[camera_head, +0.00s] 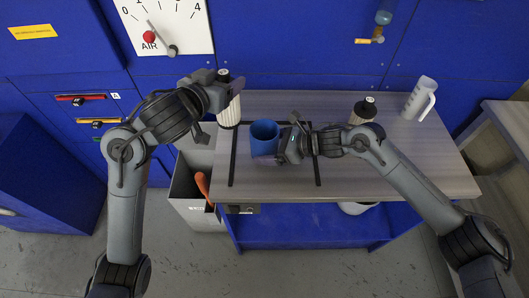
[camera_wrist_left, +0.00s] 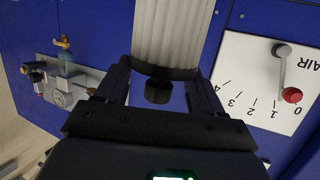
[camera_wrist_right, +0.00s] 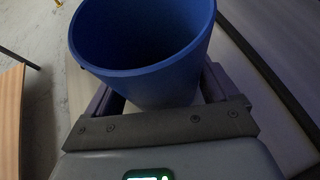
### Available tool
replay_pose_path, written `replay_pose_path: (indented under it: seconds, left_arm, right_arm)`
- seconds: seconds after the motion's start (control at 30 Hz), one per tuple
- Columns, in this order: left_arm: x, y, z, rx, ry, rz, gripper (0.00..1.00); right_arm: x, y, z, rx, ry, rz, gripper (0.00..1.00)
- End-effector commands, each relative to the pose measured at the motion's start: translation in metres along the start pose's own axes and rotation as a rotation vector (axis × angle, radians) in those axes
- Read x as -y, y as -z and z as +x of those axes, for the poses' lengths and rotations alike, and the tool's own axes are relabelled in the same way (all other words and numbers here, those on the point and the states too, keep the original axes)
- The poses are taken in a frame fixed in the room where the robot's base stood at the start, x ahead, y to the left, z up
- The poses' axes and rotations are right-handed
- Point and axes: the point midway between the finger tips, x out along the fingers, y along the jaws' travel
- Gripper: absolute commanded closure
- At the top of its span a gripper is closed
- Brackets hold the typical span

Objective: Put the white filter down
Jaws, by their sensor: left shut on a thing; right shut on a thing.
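The white filter (camera_head: 229,110) is a pleated white cylinder with a black cap. My left gripper (camera_head: 224,82) is shut on it at the cap end, near the left edge of the table. In the left wrist view the white filter (camera_wrist_left: 172,35) stands between the two fingers (camera_wrist_left: 165,90). Whether its lower end touches the table cannot be told. My right gripper (camera_head: 284,142) is shut on a blue cup (camera_head: 264,139), which also shows in the right wrist view (camera_wrist_right: 145,50). The cup is upright at the table's left part.
The grey table (camera_head: 345,180) has black strips (camera_head: 316,165) on it. A second filter with a black cap (camera_head: 363,110) and a white jug (camera_head: 420,98) stand at the right. A grey bin (camera_head: 185,185) with an orange item (camera_head: 203,187) is left of the table. Blue cabinets stand behind.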

Motion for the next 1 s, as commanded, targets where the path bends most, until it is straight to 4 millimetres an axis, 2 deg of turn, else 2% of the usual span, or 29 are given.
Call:
replay_pose_path:
  seconds: [0.03,0.2,0.33,0.47,0.57,0.67,1.0]
  left_arm:
    - [-0.013,0.018,-0.001,-0.013,-0.043,0.017,0.81]
    - [-0.056,0.051,-0.007,-0.027,-0.194,0.057,0.81]
    - [-0.08,0.067,-0.015,-0.038,-0.28,0.074,0.81]
    - [-0.093,0.071,-0.021,-0.042,-0.327,0.082,0.81]
    - [-0.097,0.062,-0.021,-0.042,-0.344,0.083,0.81]
    - [-0.098,0.043,-0.016,-0.04,-0.348,0.082,0.81]
    - [-0.099,-0.031,0.007,-0.041,-0.346,0.082,0.81]
  right_arm:
    - [0.0,0.001,0.0,-0.002,0.0,0.001,0.3]
    - [0.0,0.001,0.0,-0.002,0.0,0.001,0.3]
    - [0.0,0.001,0.0,-0.002,0.0,0.001,0.3]
    - [0.0,0.001,0.0,-0.002,0.0,0.001,0.3]
    - [0.0,0.001,0.0,-0.002,0.0,0.001,0.3]
    - [0.0,0.001,0.0,-0.002,0.0,0.001,0.3]
    - [0.0,0.001,0.0,-0.002,0.0,0.001,0.3]
